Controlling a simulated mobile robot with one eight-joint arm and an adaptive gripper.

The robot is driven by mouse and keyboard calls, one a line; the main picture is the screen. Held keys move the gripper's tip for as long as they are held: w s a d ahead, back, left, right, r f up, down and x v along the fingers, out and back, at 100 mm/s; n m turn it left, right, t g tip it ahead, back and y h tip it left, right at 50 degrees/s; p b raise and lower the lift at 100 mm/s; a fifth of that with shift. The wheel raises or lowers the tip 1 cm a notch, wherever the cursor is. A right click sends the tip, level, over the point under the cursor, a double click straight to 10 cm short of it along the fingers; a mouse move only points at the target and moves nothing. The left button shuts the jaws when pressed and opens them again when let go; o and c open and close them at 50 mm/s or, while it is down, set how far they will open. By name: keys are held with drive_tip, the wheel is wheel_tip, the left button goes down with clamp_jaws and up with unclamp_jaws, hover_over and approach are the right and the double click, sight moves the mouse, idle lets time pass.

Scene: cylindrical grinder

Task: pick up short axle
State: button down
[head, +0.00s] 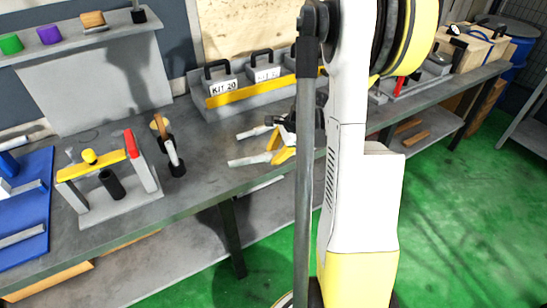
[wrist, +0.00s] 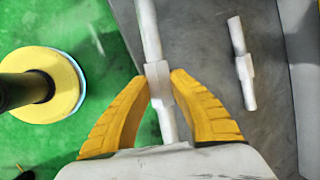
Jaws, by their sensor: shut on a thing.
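My gripper (wrist: 160,82) has its two yellow fingers closed around the thicker middle collar of a pale grey axle (wrist: 147,28). This axle runs past the top of the wrist view, so its full length is hidden. In the head view my gripper (head: 284,146) is at the bench's front part, with the held axle (head: 247,161) sticking out to its left. A second pale axle (wrist: 236,38) with a similar collar lies apart on the bench, to the right in the wrist view. In the head view it is farther back (head: 250,132). I cannot tell whether the held axle clears the bench.
A grey rack (head: 205,107) with labelled KIT boxes stands behind my gripper. A small stand (head: 110,208) with red and yellow tools and a blue tray (head: 30,235) are on the left. The bench's front edge (head: 190,207) is close, with green floor beyond.

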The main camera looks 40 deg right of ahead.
drive_tip(key=s+d+r+p, duration=0.3)
drive_tip(key=s+d+r, duration=0.3)
drive_tip(key=s+d, duration=0.1)
drive_tip(key=shift+s+d+r+p, duration=0.35)
drive_tip(key=shift+s+d, duration=0.05)
drive_tip(key=shift+d, duration=0.3)
drive_tip(key=b, duration=0.4)
hover_over(274, 168)
wheel_tip(274, 168, down, 7)
drive_tip(key=shift+d+r, duration=0.1)
drive_tip(key=shift+d, duration=0.05)
wheel_tip(274, 168, down, 3)
drive_tip(key=shift+w+r+b, duration=0.1)
drive_tip(key=shift+w+b, duration=0.05)
drive_tip(key=shift+b, duration=0.75)
drive_tip(key=shift+f, duration=0.55)
drive_tip(key=c, duration=1.3)
unclamp_jaws()
